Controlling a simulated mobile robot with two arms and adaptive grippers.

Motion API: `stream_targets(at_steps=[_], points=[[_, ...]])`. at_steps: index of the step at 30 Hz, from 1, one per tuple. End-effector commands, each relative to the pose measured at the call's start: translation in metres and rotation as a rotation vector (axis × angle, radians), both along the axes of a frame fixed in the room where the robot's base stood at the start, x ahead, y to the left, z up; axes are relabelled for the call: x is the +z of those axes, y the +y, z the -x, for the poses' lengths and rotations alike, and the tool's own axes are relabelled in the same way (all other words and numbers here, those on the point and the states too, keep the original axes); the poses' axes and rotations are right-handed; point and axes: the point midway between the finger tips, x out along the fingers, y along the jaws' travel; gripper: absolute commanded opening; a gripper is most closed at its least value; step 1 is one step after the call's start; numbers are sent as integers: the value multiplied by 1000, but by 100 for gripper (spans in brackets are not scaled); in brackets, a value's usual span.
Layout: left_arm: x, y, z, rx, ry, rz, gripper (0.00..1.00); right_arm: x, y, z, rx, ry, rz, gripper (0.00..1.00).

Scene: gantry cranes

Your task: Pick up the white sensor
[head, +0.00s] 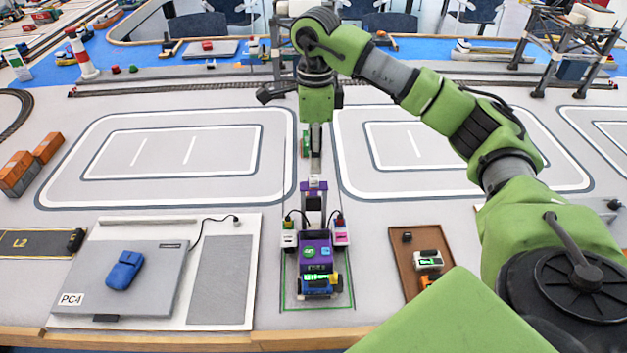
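A small white block with a dark top, which looks like the white sensor (428,259), lies in the brown tray (399,240) at the lower right. Another small white block (289,240) sits on the left side of the purple wheeled vehicle (315,248), so I cannot be sure which one is meant. My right arm reaches in from the right and bends over the middle of the table. My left gripper is not in view.
A flat grey PC-1 station (130,280) with a blue block (124,270) lies at the lower left. Orange and brown containers (30,163) stand at the left edge. A crane frame (570,50) stands at the back right. The white-lined lanes between are mostly clear.

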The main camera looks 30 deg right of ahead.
Motion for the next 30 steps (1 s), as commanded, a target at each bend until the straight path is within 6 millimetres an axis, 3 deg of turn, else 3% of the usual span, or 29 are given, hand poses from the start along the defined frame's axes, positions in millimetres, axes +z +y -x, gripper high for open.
stream_targets(at_steps=[5,9,15,22,26,30], points=[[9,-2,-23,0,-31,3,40,-11,0,1,0,2,1,33],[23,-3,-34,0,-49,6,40,-32,3,2,1,5,2,33],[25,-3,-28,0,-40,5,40,-54,3,1,0,1,1,33],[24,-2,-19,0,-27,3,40,-56,3,0,1,-1,1,33],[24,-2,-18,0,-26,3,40,-56,3,0,0,-1,1,0],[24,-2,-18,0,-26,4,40,-56,3,0,1,-1,1,0]])
